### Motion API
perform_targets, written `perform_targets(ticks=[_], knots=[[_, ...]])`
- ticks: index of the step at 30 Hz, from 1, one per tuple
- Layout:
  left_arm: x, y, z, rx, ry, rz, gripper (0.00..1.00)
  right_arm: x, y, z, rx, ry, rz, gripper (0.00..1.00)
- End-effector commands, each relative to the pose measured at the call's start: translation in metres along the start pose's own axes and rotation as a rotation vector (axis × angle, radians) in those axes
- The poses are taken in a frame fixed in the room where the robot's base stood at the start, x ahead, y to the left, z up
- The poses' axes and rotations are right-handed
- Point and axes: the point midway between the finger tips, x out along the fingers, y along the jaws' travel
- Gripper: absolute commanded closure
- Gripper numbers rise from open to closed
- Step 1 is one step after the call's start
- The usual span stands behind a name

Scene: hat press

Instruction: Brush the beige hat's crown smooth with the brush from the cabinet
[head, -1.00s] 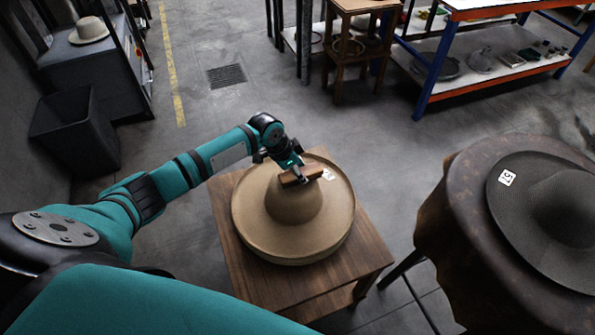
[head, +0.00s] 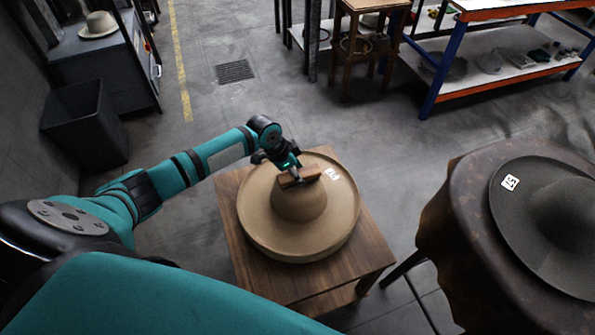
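The beige hat (head: 272,235) sits brim down on a wooden table in the middle of the head view. A small white tag lies on its brim at the upper right. My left gripper (head: 291,174) is shut on the brush (head: 300,177), a brown wooden block. The brush is at the top of the crown and appears to touch it; its underside is hidden. My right gripper is not in view.
The wooden table (head: 262,279) has bare room in front of the hat. A dark hat (head: 520,220) with a tag rests on a round brown stand (head: 455,225) at the right. A dark bin (head: 85,125) stands at the left. Shelving (head: 470,85) stands at the back right.

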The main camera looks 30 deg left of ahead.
Motion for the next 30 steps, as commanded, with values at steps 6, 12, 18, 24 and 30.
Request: perform_targets(ticks=[6,12,18,24,30], knots=[[-0.022,-0.001,-0.010,0.000,0.004,-0.001,0.88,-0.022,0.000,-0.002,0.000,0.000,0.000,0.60],[-0.037,-0.001,-0.017,0.001,0.005,-0.002,0.88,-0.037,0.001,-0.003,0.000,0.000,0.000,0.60],[-0.052,-0.001,-0.023,0.001,0.005,-0.002,0.88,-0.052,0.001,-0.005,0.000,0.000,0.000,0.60],[-0.067,-0.001,-0.029,0.001,0.006,-0.002,0.88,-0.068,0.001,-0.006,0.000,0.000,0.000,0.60],[-0.072,0.000,-0.031,0.001,0.006,-0.002,0.88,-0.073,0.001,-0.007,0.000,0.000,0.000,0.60]])
